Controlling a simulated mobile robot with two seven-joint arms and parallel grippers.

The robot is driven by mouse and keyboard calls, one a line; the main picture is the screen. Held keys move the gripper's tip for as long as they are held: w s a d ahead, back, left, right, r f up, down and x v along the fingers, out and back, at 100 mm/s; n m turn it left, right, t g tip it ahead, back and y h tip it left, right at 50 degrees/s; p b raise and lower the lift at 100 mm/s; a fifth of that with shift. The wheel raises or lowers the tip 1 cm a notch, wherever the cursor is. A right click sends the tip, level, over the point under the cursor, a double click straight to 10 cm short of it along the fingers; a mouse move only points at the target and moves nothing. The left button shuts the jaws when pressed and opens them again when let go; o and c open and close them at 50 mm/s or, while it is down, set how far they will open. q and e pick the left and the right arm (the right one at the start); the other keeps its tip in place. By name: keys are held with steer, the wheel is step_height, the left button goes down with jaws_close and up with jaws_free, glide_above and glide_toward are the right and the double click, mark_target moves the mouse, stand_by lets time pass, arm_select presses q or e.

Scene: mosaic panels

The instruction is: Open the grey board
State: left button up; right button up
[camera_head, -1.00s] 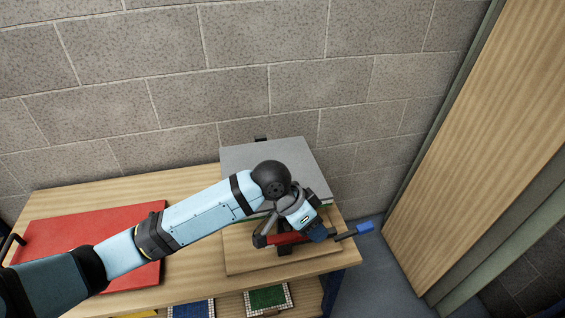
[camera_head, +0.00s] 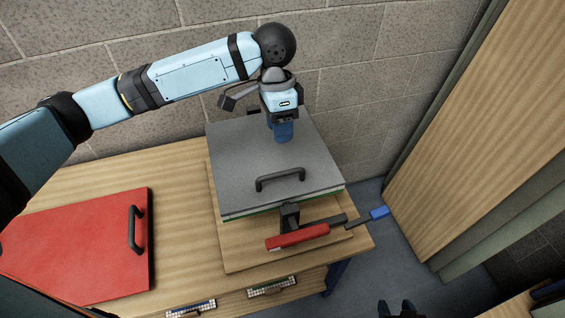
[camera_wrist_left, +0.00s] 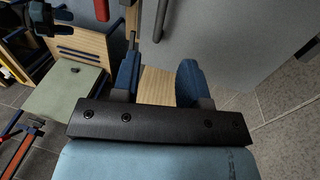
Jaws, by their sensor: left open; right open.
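The grey board (camera_head: 240,160) lies flat over a green layer on a wooden base, with a dark handle (camera_head: 280,179) near its front edge. A red-gripped clamp (camera_head: 297,237) sits in front of that edge. My left gripper (camera_head: 283,138) is open and points down above the back part of the board; the gap to the board cannot be told. In the left wrist view, its blue fingers (camera_wrist_left: 157,78) are apart with nothing between them, and the grey board (camera_wrist_left: 215,35) lies beyond. My right gripper (camera_head: 396,307) is open at the bottom edge, away from the board.
A red board (camera_head: 75,245) with a dark handle lies on the left of the wooden table (camera_head: 185,185). The brick wall is close behind. Mosaic panels (camera_head: 270,287) show below the tabletop.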

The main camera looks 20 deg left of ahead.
arm_select(q)
glide_above(283, 167)
steer(key=s+d, duration=0.1)
steer(key=s, duration=0.4)
steer(key=f, duration=1.1)
steer(key=shift+w+d+f, duration=0.1)
steer(key=shift+w+d, duration=0.05)
steer(key=shift+w, duration=0.05)
jaws_close()
